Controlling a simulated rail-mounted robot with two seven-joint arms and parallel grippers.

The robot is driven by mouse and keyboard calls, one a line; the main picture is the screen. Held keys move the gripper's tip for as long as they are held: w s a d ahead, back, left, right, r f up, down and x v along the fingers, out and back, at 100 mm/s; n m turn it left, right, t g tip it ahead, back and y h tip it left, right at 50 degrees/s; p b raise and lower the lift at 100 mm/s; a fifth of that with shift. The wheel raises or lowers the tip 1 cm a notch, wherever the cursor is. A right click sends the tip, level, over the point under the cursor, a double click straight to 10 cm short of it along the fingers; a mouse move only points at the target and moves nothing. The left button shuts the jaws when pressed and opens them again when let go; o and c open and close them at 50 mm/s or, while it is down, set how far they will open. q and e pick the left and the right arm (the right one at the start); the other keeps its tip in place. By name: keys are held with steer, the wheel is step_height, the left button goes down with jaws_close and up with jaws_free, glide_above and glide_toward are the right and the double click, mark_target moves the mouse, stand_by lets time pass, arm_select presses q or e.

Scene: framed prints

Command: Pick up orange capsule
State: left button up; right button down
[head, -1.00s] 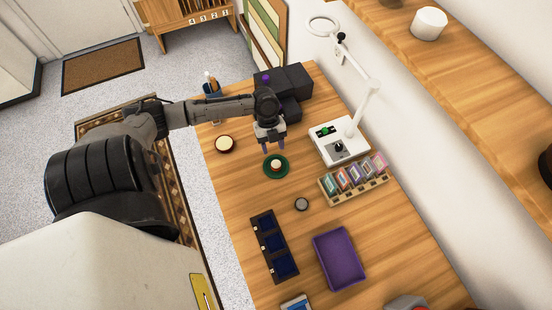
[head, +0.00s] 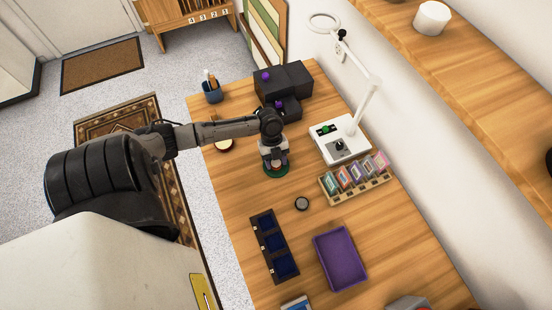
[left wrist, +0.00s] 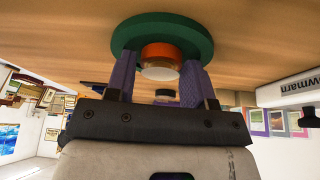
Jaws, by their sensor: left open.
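The orange capsule (left wrist: 160,52) is a short round piece with an orange side and a pale face, resting on a round green disc (left wrist: 200,32). In the head view the green disc (head: 279,175) lies on the wooden table, and the capsule is mostly covered by my gripper. My left gripper (head: 275,164) is right over the disc and points down. In the left wrist view its two purple fingers (left wrist: 160,68) are open, one on each side of the capsule. I cannot tell whether either finger touches it. My right gripper is not in view.
A white lamp base (head: 340,148) and a rack of small framed prints (head: 355,180) stand to the right. A small round grey item (head: 302,203), a dark blue tray (head: 273,245) and a purple tray (head: 340,257) lie nearer. Dark boxes (head: 285,80) stand behind.

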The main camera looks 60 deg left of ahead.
arm_select(q)
steer(key=shift+c, duration=0.4)
steer(key=c, duration=0.5)
